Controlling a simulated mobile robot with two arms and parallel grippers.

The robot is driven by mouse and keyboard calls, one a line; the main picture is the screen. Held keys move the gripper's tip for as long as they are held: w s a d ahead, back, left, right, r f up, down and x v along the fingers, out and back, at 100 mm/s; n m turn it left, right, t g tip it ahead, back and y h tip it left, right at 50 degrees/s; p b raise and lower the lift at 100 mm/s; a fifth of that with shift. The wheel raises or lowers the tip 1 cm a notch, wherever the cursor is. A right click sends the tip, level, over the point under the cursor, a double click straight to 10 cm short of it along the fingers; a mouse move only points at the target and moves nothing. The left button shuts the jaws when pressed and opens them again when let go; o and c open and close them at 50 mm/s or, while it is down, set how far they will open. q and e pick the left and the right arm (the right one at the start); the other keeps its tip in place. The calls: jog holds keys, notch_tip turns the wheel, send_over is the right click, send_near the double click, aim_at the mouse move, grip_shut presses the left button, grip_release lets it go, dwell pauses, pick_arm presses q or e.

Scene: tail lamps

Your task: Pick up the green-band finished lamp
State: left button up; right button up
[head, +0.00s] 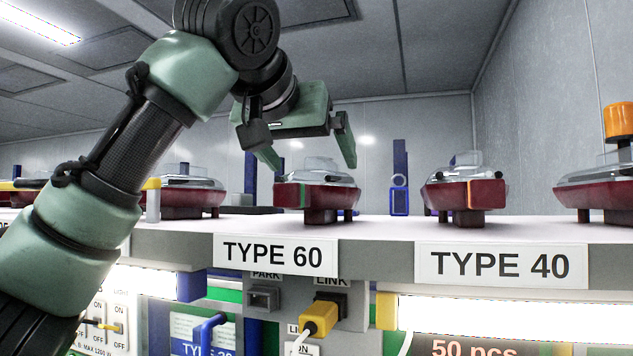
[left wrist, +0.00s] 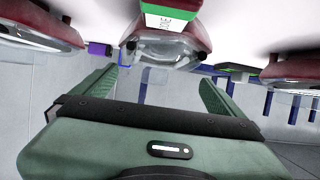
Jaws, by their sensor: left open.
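The green-band lamp (head: 328,196) has a dark red base, a clear top and a green stripe on its front. It stands on the shelf above the "TYPE 60" label. My left gripper (head: 308,158) is open and empty, its fingers pointing down just above the lamp and apart from it. In the left wrist view the lamp (left wrist: 192,45) is at the top centre, with a white label and green band facing the camera, beyond the open fingers of the gripper (left wrist: 158,78). My right gripper is not in view.
An orange-band lamp (head: 445,192) stands right of it above "TYPE 40". Another red lamp (head: 598,196) is at far right, and one (head: 190,192) at left. A blue post (head: 400,180) rises behind, between the two middle lamps.

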pick_arm(q)
jog(key=p+x, duration=0.1)
jog(key=x, duration=0.2)
jog(key=shift+d+r, duration=0.1)
jog(key=shift+d, duration=0.1)
jog(key=x, duration=0.2)
jog(key=shift+w+d+p, duration=0.2)
jog(key=shift+d+p, duration=0.05)
jog(key=shift+p, duration=0.05)
jog(key=shift+s+a, duration=0.1)
jog(key=shift+s, duration=0.05)
jog(key=shift+s+a, duration=0.15)
jog(key=shift+s, duration=0.05)
jog(key=c, duration=0.4)
jog(key=shift+s, duration=0.1)
jog(key=c, duration=1)
jog(key=shift+c, duration=0.2)
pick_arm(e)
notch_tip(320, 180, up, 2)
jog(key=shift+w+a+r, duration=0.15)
